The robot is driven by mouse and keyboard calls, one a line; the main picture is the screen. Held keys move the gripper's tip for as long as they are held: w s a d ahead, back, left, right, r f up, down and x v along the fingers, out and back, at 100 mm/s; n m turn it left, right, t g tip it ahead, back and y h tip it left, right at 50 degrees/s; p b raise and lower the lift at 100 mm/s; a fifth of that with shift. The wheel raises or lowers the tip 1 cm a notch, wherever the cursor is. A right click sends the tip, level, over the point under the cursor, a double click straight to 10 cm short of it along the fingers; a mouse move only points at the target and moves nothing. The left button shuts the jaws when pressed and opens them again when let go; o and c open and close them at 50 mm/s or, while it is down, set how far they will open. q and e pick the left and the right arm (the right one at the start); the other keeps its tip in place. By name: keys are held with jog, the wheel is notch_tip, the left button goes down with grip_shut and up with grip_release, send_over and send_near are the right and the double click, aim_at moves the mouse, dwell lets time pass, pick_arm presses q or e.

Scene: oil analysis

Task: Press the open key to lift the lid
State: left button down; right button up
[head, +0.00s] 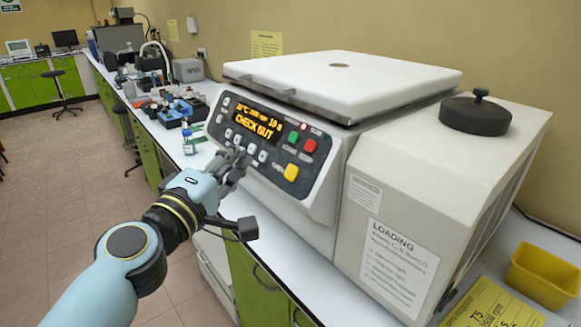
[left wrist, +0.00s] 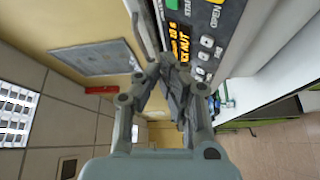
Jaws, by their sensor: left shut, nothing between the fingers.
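The centrifuge (head: 400,190) stands on the bench with its white lid (head: 345,82) down. Its sloped front panel has a lit orange display (head: 258,119), a green key (head: 293,137), a red key (head: 310,145) and a large yellow key (head: 291,173). An OPEN label (left wrist: 215,15) shows on the panel in the left wrist view, by the edge of a yellow key. My left gripper (head: 238,160) is shut and empty, in front of the panel's lower left, left of the yellow key. Its fingers (left wrist: 173,85) overlap the display in the wrist view; contact cannot be told.
A dark round knobbed piece (head: 476,113) sits on the housing's right top. A yellow bin (head: 543,275) and yellow sheet (head: 490,305) lie at right. Small bottles and racks (head: 180,110) crowd the bench at left. Floor (head: 60,180) at left is open.

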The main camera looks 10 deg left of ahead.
aim_at(291, 173)
pick_arm(q)
jog(key=shift+w+f, duration=0.1)
jog(key=shift+f, duration=0.05)
jog(key=w+d+f+b, duration=0.4)
jog(key=w, duration=0.1)
jog(key=shift+w+d+f+b, duration=0.3)
jog(key=shift+w+b, duration=0.05)
jog(key=shift+b, duration=0.05)
dwell(0.4)
dwell(1.0)
jog(key=shift+f, duration=0.1)
jog(key=shift+w+d+f+b, duration=0.1)
jog(key=shift+w+d+b, duration=0.15)
jog(key=shift+b, duration=0.1)
